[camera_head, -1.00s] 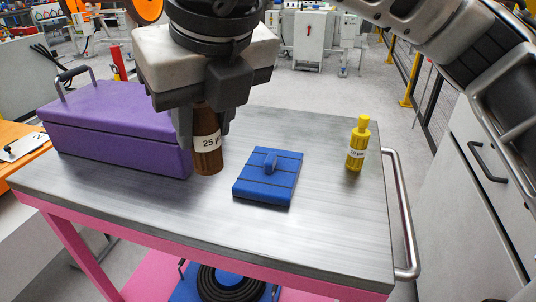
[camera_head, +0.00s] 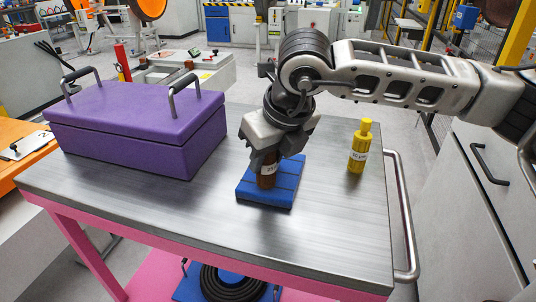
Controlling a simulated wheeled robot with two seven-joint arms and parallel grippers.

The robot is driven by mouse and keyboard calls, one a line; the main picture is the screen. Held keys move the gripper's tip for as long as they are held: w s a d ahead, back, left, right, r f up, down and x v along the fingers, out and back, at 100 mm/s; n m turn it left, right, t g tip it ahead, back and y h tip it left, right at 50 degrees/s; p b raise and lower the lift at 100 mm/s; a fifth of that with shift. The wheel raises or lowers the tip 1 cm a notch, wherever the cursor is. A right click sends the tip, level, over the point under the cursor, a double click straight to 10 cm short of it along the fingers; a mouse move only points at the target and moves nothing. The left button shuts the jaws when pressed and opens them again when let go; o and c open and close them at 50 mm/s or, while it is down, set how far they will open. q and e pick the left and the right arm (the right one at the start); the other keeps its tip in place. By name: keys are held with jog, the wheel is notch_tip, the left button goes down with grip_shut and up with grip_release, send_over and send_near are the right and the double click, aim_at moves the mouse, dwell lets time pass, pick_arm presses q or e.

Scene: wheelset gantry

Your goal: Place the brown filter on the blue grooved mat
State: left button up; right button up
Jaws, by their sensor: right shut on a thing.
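The brown filter (camera_head: 266,181) with a white label stands roughly upright over the blue grooved mat (camera_head: 262,196). Its lower end appears to meet the mat's top, though I cannot tell for certain whether it touches. My right gripper (camera_head: 266,163) is shut on the filter's upper part and hides it. The back part of the mat lies partly behind the gripper and filter. My left gripper is not in view.
A yellow bottle-shaped filter (camera_head: 359,148) with a white label stands right of the mat. A purple box (camera_head: 135,125) with two handles sits at the left of the grey cart top (camera_head: 180,210). The front of the top is clear.

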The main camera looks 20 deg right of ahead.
jog(key=shift+f, duration=0.2)
jog(key=shift+f, duration=0.1)
jog(key=shift+f+b, duration=0.2)
jog(key=shift+b, duration=0.15)
jog(key=o, duration=1)
jog(key=shift+r, duration=0.1)
jog(key=shift+r+p, duration=0.25)
jog(key=shift+p, duration=0.1)
jog(key=v, duration=1.2)
